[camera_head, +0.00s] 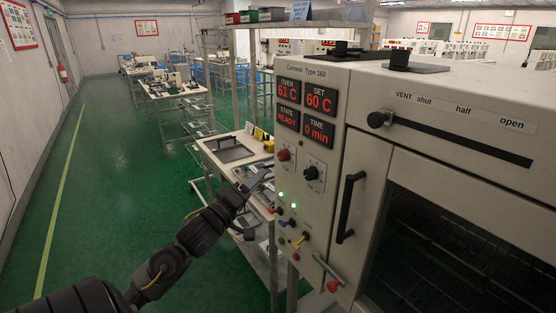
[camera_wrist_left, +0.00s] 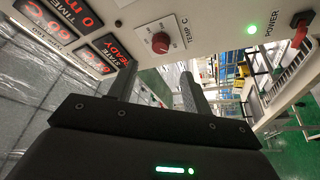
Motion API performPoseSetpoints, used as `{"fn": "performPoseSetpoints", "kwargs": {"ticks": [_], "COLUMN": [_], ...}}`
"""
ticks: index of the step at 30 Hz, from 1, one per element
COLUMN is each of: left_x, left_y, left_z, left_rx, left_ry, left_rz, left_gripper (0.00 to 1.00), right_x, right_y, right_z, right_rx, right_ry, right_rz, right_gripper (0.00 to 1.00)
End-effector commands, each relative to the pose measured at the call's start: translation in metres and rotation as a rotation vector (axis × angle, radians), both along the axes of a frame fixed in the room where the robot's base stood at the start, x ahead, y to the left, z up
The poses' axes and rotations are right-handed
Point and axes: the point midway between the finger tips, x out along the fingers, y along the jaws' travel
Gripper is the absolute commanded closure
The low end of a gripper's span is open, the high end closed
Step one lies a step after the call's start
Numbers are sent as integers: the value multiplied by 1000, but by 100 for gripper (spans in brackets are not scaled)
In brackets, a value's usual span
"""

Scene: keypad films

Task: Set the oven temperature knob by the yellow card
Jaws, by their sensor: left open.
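The oven (camera_head: 340,120) has a beige panel whose displays read OVEN 61 C, SET 60 C, STATE READY and TIME 0 min. A red temperature knob (camera_head: 284,154) sits below them; in the left wrist view the knob (camera_wrist_left: 160,42) is beside a TEMP label. My left gripper (camera_head: 262,180) is open and empty, in front of and a little below the knob. In the left wrist view its fingers (camera_wrist_left: 155,82) stand apart, with the knob beyond them, not between them. A small yellow card-like thing (camera_head: 259,133) stands on the cart behind; its writing is too small to read.
A black knob (camera_head: 312,172) is right of the red one. Below are green lights and small switches, and a red-ended lever (camera_head: 332,286). A black door handle (camera_head: 349,207) juts out. A cart (camera_head: 228,153) stands behind my gripper. Green floor is free at left.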

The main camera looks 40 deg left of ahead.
Motion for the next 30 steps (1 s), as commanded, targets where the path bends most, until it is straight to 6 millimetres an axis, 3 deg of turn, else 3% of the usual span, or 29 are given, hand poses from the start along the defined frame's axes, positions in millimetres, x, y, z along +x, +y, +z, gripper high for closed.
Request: {"fn": "performPoseSetpoints", "kwargs": {"ticks": [16,21,30], "left_x": [87,98,100], "left_y": [3,3,3], "left_z": [22,23,22], "left_rx": [0,1,3], "left_ry": [1,1,2], "left_rz": [2,2,2], "left_gripper": [51,51,51], "right_x": [0,0,0], "right_y": [-3,-3,-2], "right_z": [28,30,30], "right_rx": [-5,-5,-3], "right_ry": [1,1,2], "right_rz": [2,2,2], "right_gripper": [64,64,64]}}
